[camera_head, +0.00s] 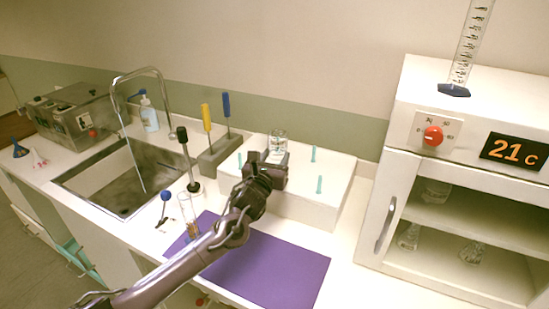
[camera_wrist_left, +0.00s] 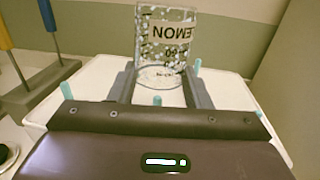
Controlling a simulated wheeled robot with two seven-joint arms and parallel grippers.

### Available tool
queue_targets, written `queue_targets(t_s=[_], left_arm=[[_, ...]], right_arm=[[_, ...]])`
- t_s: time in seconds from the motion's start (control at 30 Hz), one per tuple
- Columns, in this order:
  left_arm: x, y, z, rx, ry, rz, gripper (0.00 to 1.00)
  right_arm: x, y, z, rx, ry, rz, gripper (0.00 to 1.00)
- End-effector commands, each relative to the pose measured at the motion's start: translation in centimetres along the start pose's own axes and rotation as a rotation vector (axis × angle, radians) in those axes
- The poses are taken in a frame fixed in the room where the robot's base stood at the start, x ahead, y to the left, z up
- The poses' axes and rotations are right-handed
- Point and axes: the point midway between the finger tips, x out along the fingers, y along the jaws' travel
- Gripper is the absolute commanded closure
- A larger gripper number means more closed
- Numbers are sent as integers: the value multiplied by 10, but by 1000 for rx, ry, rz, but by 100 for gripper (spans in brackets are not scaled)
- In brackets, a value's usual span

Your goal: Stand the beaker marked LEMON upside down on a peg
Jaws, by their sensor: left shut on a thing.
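The glass beaker marked LEMON (camera_wrist_left: 166,45) is between the fingers of my left gripper (camera_wrist_left: 162,84), which is shut on it. In the head view the beaker (camera_head: 279,140) shows just beyond my left gripper (camera_head: 274,160), over the white peg block (camera_head: 340,197). Teal pegs stand up from the block, one at the right front (camera_head: 319,185) and one at the right back (camera_head: 313,154). In the wrist view pegs show around the beaker; I cannot tell whether it touches one. My right gripper is not in view.
A grey holder (camera_head: 219,152) with yellow-handled and blue-handled tools stands left of the block. The sink (camera_head: 120,200) and tap are further left. A purple mat (camera_head: 285,275) lies in front. A white cabinet (camera_head: 395,165) with glassware stands right.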

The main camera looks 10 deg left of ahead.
Motion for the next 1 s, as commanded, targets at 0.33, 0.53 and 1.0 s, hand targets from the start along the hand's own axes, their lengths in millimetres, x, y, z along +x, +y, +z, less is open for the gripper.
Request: queue_targets(t_s=[0.33,0.53,1.0], left_arm=[[0,0,-31,1,-2,0,78],[0,0,-47,1,-1,-1,78],[0,0,-80,1,-2,0,78]], right_arm=[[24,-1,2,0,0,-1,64],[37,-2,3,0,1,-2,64],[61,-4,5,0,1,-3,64]])
